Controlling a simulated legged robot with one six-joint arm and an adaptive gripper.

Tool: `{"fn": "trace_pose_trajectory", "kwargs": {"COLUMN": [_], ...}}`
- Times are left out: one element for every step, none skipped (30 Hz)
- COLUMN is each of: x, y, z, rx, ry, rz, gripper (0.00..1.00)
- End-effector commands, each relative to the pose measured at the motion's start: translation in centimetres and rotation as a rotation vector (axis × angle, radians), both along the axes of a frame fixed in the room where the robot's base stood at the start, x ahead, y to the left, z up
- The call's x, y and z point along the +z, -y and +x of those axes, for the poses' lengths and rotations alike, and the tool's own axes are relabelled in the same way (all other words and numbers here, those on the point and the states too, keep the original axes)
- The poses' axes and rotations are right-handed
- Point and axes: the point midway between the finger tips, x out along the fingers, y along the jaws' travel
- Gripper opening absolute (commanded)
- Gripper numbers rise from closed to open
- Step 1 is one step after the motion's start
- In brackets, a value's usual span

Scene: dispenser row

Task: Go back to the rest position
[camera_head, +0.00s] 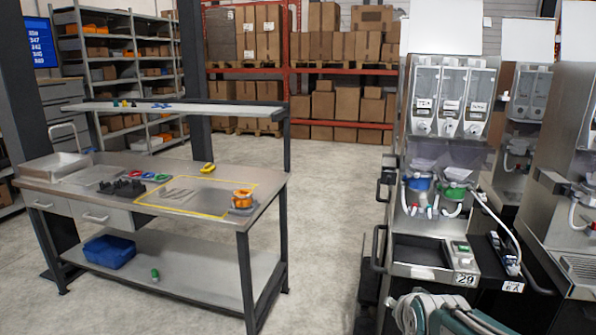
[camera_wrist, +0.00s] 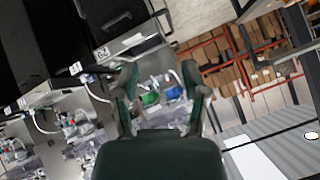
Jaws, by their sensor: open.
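My gripper (camera_wrist: 163,98) shows in the wrist view with its two dark green fingers apart and nothing between them. Behind the fingers, at a distance, is the dispenser machine with a blue cap (camera_wrist: 172,92) and a green cap (camera_wrist: 150,99). In the head view, part of my arm (camera_head: 440,312) shows at the bottom right, in front of the dispenser (camera_head: 420,255) marked 29. The fingertips cannot be made out in the head view.
A steel workbench (camera_head: 215,205) stands at the left, with an orange-topped item (camera_head: 242,199) near its right corner and a blue bin (camera_head: 109,251) on its lower shelf. More dispensers (camera_head: 565,190) stand at the right. The floor (camera_head: 325,220) between bench and dispensers is clear.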

Motion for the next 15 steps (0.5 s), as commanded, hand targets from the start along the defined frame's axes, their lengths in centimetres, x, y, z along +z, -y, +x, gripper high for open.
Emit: {"fn": "trace_pose_trajectory", "kwargs": {"x": [0.7, 0.9, 1.1, 1.3, 1.4, 1.6, 1.6, 1.7, 1.7, 1.7, 1.6, 1.6, 1.5, 1.5, 1.4], "y": [-0.6, -1.0, -1.4, -1.7, -2.0, -2.3, -2.6, -2.8, -3.1, -3.3, -3.5, -3.7, -3.8, -3.8, -3.9], "z": [-1.8, -2.9, -4.4, -5.5, -6.7, -8.3, -9.4, -10.6, -12.1, -13.2, -14.2, -15.4, -16.2, -16.9, -17.6], "rx": [0.042, 0.071, 0.108, 0.137, 0.167, 0.206, 0.237, 0.267, 0.307, 0.336, 0.364, 0.396, 0.419, 0.437, 0.457], "ry": [-0.028, -0.054, -0.086, -0.109, -0.134, -0.165, -0.188, -0.211, -0.241, -0.262, -0.28, -0.304, -0.319, -0.332, -0.347], "rz": [-0.032, -0.053, -0.081, -0.101, -0.121, -0.147, -0.165, -0.183, -0.207, -0.222, -0.236, -0.253, -0.264, -0.273, -0.282], "gripper": [0.57, 0.57, 0.57, 0.57, 0.57, 0.57, 0.57, 0.57, 0.57, 0.57, 0.57, 0.57, 0.57, 0.57, 0.57]}}
